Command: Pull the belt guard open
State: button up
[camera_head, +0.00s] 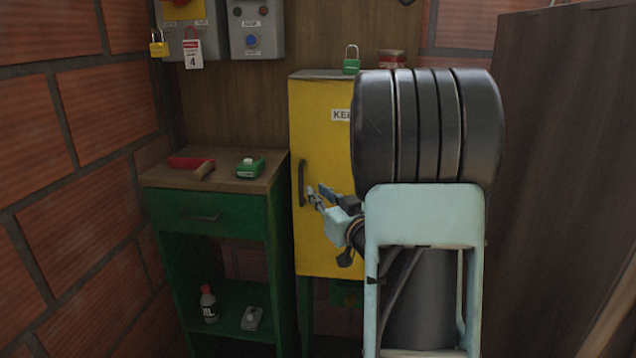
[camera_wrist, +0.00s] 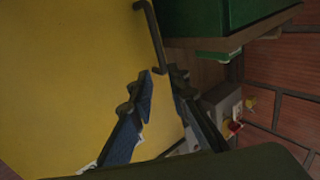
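The belt guard appears to be the tall yellow door (camera_head: 320,240), its label partly hidden by my arm. It looks shut. It also fills the left of the wrist view (camera_wrist: 60,80). A dark vertical bar handle (camera_head: 301,183) is on its left edge; the handle also shows at the top of the wrist view (camera_wrist: 152,38). My gripper (camera_head: 317,191) is just right of the handle's lower half. In the wrist view my gripper (camera_wrist: 162,78) is open, with a gap between its fingertips near one end of the handle. I cannot tell whether they touch it.
A green cabinet (camera_head: 210,213) stands left of the door, with a red-and-wood tool (camera_head: 195,165) and a green item (camera_head: 250,166) on top. A green padlock (camera_head: 351,62) sits on the yellow cabinet. Brick wall (camera_head: 70,170) bounds the left; a dark wooden panel (camera_head: 560,150) bounds the right.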

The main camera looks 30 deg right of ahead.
aim_at(302, 178)
jog(key=w+b, duration=0.1)
jog(key=w, duration=1)
jog(key=shift+b, duration=0.4)
jog(key=shift+s, duration=0.1)
grip_shut()
